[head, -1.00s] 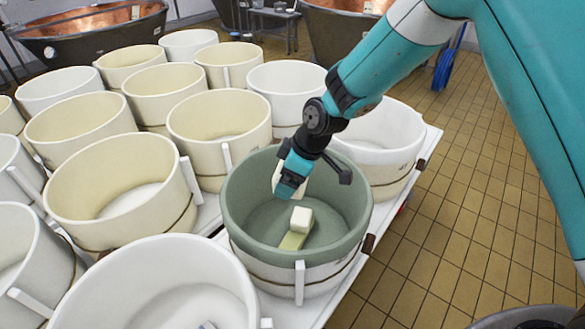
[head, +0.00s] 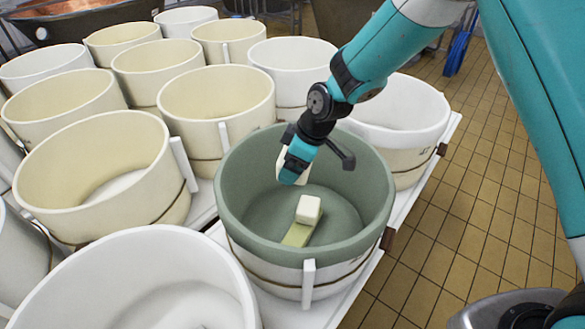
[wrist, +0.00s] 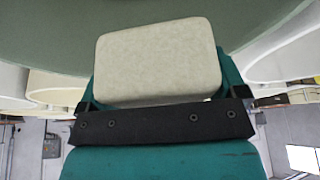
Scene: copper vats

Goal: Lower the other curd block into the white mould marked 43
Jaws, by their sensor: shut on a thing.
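My gripper (head: 292,172) is shut on a pale curd block (wrist: 158,60), which fills the jaws in the wrist view. In the head view only a slim part of this block shows beside the jaws. The gripper hangs over the green-rimmed mould (head: 235,190), toward its back. In that mould a cream block (head: 308,208) rests on or against a longer yellow-green block (head: 298,235). A white mould (head: 390,135) stands behind to the right, with a small dark mark on its side that I cannot read. Another white mould (head: 240,285) is at the front left.
Several cream moulds (head: 215,90) stand close together on the left and behind. A copper vat (head: 80,20) is at the back left.

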